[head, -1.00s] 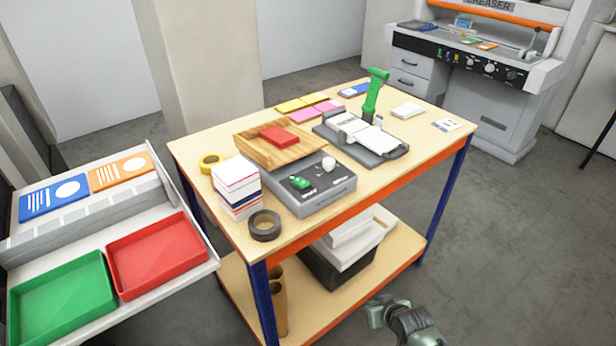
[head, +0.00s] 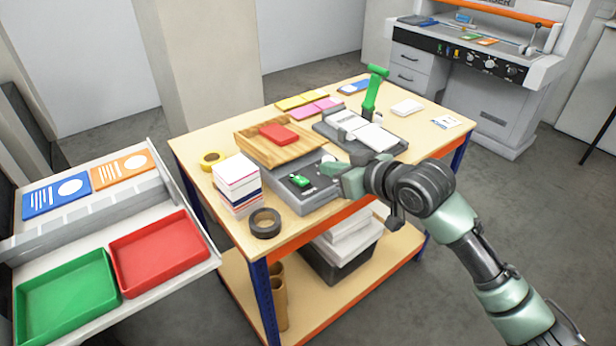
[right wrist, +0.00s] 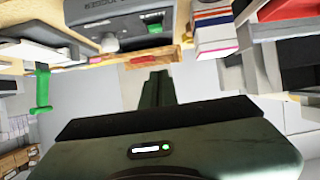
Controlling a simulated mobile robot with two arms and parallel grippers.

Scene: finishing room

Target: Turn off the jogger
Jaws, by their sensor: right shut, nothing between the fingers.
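The jogger is a grey box (head: 318,196) with a sloped wooden tray (head: 262,150) on the workbench, and a red pad (head: 278,134) lies on the tray. A green switch (head: 299,180) sits on its dark front panel. In the right wrist view, the grey body (right wrist: 85,22) shows lettering, the green switch (right wrist: 152,18) and a white knob (right wrist: 107,43). My right gripper (head: 330,172) is shut and empty at the right end of the panel, right of the switch; contact cannot be told. My left gripper is out of view.
A paper stack (head: 237,186) and a black tape roll (head: 265,223) stand left of the jogger. A grey device with a green handle (head: 373,92) and white cards is behind my gripper. Red (head: 160,252) and green (head: 65,292) trays are at left.

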